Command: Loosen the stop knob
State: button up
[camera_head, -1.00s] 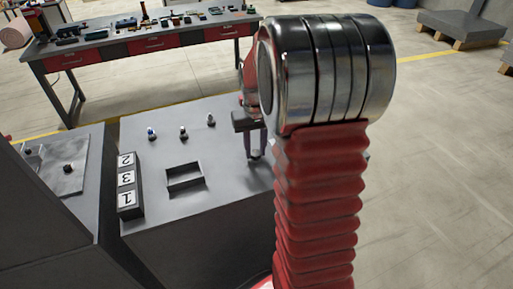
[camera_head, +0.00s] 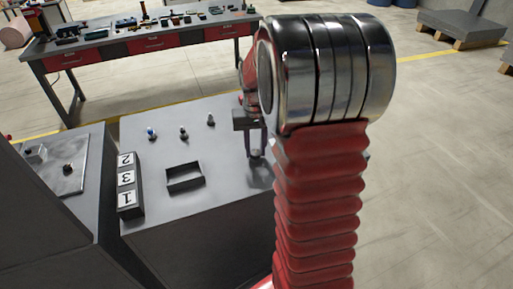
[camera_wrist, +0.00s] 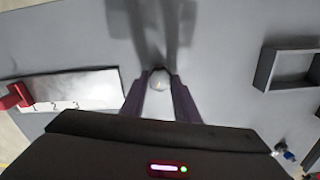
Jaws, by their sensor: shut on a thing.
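My gripper (camera_head: 256,154) is low over the right part of the grey bench top, partly hidden behind my arm in the head view. In the wrist view its two dark fingers (camera_wrist: 160,76) close on a small pale round knob (camera_wrist: 159,82). The knob sits between the fingertips, close to the grey surface. Its lower part is hidden, and I cannot tell how far it is turned. A white scale plate (camera_wrist: 75,102) marked 1, 2, 3 lies left of the fingers, with a red piece (camera_wrist: 16,97) at its left end.
An empty dark rectangular frame (camera_head: 185,184) stands on the bench top. Blue-topped (camera_head: 151,133), dark (camera_head: 183,133) and silver (camera_head: 210,120) pegs stand behind it. A numbered block (camera_head: 129,190) stands at left. A side panel (camera_head: 60,185) carries a dark knob (camera_head: 68,168).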

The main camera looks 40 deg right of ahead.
aim_at(256, 152)
jog(key=o, duration=1)
jog(key=shift+o, duration=0.2)
jog(key=shift+r, duration=0.1)
notch_tip(256, 152, up, 14)
jog(key=shift+f, duration=0.2)
jog(key=shift+s, duration=0.1)
